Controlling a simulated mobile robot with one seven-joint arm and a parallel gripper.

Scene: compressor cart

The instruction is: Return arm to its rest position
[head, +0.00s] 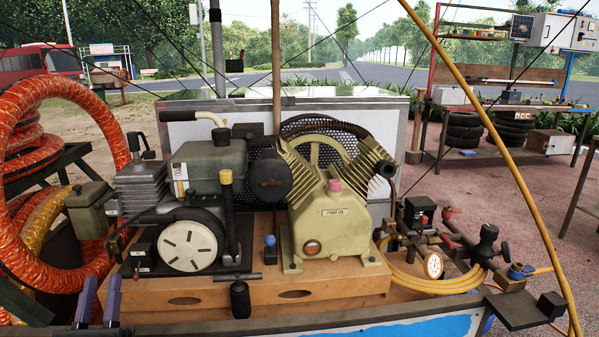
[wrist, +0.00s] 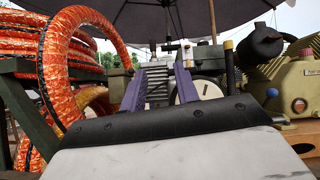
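My gripper (head: 102,280) shows at the lower left of the head view as two purple fingers pointing up, in front of the compressor cart's near edge. In the wrist view my gripper (wrist: 160,74) has its fingers apart, with nothing held between them. The grey finned engine (wrist: 157,84) shows through the gap, beyond the fingertips. The rest of my arm is out of the head view.
The cart carries an engine (head: 191,246), a cream pump (head: 335,224) and a pressure gauge (head: 433,265) with yellow hose. Orange ducting (head: 110,115) coils at the left. A workbench (head: 500,108) stands behind.

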